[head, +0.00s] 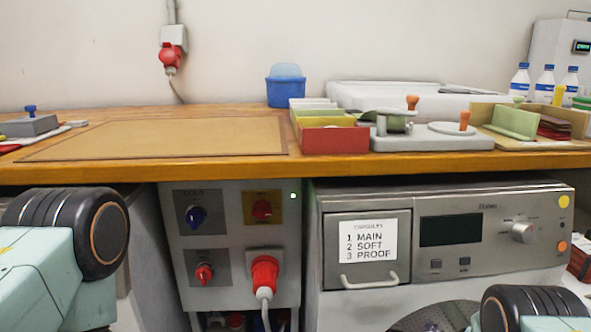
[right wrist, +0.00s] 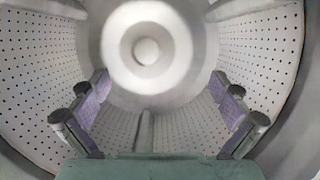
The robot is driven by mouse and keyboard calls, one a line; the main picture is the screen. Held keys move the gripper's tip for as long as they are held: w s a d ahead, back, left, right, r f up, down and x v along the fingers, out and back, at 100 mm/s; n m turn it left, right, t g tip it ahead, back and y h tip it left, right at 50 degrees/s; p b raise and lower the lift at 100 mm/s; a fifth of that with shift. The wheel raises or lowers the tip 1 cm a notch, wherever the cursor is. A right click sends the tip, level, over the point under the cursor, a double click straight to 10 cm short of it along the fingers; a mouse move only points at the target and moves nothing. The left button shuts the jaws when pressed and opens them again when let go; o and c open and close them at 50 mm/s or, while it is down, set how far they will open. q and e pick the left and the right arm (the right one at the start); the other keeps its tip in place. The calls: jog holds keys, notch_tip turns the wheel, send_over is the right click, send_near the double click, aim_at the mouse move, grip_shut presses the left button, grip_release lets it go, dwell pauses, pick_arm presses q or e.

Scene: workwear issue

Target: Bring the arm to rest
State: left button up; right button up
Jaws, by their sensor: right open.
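My right gripper (right wrist: 160,92) shows in the right wrist view, with its two purple-padded fingers spread wide and nothing between them. It is inside a perforated grey metal drum (right wrist: 262,55), facing a pale round hub at the back wall. The fingers look apart from the drum wall. In the head view, a dark joint of my right arm is at the bottom right corner, in front of the washing machine (head: 490,240); the right gripper itself is hidden there. A joint of my left arm fills the lower left, and its gripper is out of view.
A wooden worktop (head: 230,168) spans above the machine, holding a brown mat (head: 165,139), a red-fronted box (head: 334,141), a blue container (head: 287,92) and several bottles. A grey control panel (head: 235,290) with a red plug (head: 265,273) stands left of the machine.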

jog(key=s+d+p, duration=0.1)
jog(key=s+p, duration=0.3)
jog(key=s, duration=0.9)
jog(key=shift+s, duration=0.3)
jog(key=shift+a+f, duration=0.1)
